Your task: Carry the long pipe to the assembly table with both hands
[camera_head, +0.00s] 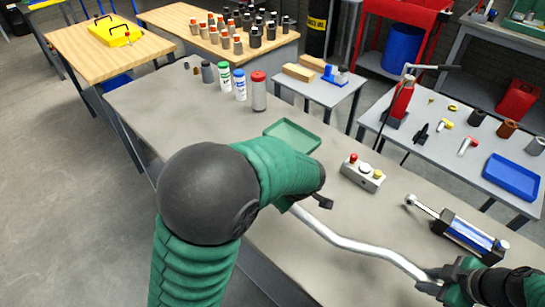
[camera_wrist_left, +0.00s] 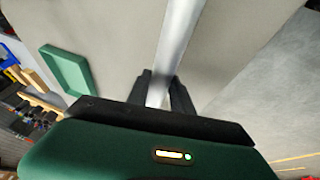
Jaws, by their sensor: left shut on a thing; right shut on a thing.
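The long pipe (camera_head: 355,244) is a silver tube with bends, held above a long grey table (camera_head: 345,285). I cannot tell whether it touches the tabletop. My left gripper (camera_head: 306,201) is shut on its far left end, partly hidden by my green arm. The left wrist view shows the pipe (camera_wrist_left: 180,45) running between the dark fingers of that gripper (camera_wrist_left: 162,90). My right gripper (camera_head: 432,281) is shut on the pipe near the lower right. Which table is the assembly table is not marked.
On the grey table are a green tray (camera_head: 293,137), a button box (camera_head: 362,172), a blue-and-silver cylinder (camera_head: 468,235) and a red-capped bottle (camera_head: 258,92). A side table (camera_head: 415,150) with a blue tray (camera_head: 512,176) stands right. Open floor (camera_head: 60,190) lies left.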

